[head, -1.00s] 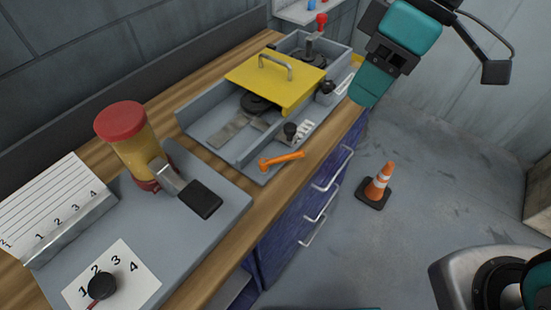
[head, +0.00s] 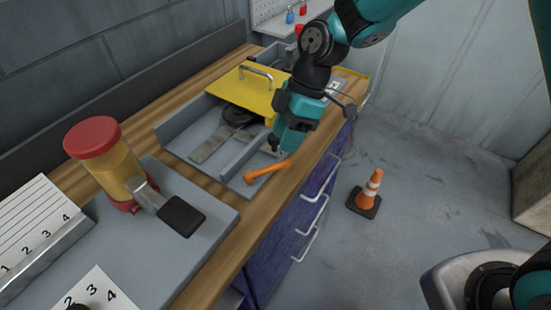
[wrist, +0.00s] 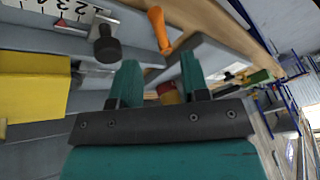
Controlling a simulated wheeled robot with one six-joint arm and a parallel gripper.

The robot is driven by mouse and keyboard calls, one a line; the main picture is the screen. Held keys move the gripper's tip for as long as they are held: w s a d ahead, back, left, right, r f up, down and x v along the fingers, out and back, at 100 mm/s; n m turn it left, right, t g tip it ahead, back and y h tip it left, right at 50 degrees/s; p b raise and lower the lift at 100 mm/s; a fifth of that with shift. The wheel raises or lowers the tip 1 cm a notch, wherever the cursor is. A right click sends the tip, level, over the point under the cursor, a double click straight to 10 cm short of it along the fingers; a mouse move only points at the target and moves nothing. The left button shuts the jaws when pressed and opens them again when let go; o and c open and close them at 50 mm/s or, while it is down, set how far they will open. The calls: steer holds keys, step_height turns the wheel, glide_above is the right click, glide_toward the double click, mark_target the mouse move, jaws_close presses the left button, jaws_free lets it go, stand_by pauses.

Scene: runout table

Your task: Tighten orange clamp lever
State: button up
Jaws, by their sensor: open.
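The orange clamp lever (head: 266,172) lies at the near right corner of the grey tray, close to the wooden edge. It also shows in the wrist view (wrist: 159,30), at the top, beyond my fingertips. My gripper (head: 281,149) is over the right side of the tray, just behind the lever and apart from it. In the wrist view my gripper (wrist: 160,75) has its two teal fingers spread, with no object held. A black knob (wrist: 106,45) on a numbered plate is left of the fingers. In the head view my gripper hides most of that plate.
A yellow cover (head: 246,92) with a handle lies over the tray (head: 175,138). A red-capped yellow jar (head: 108,160) and a black-ended lever (head: 181,216) stand on the grey plate at left. An orange cone (head: 368,192) stands on the clear floor at right.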

mark_target(275, 165)
steer(key=x, duration=0.7)
steer(key=shift+p, duration=0.4)
jaws_close()
